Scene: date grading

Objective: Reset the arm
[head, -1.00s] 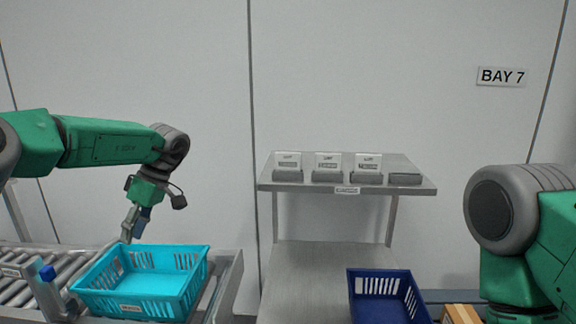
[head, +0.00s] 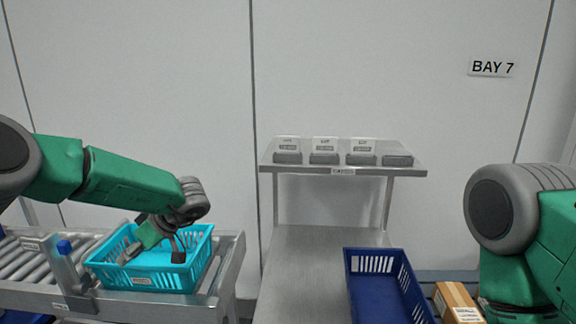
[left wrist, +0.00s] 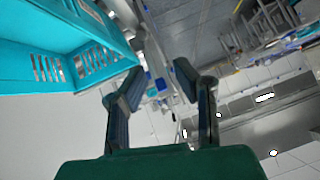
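My left gripper (head: 128,254) hangs over the left part of the turquoise basket (head: 148,279) in the head view, tilted toward the left. In the left wrist view my left gripper (left wrist: 160,78) has its two fingers apart with nothing held between them. The turquoise basket (left wrist: 45,62) fills the upper left there, close beside one finger; I cannot tell whether they touch. My left forearm covers part of the basket's far side. At the right of the head view only my right arm's upper part shows; its gripper is out of view.
The turquoise basket stands at the end of a roller conveyor (head: 38,268). A steel shelf stand (head: 428,170) at the centre carries several grey blocks and label cards. A dark blue basket (head: 350,285) and a cardboard box (head: 455,296) sit at the lower right.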

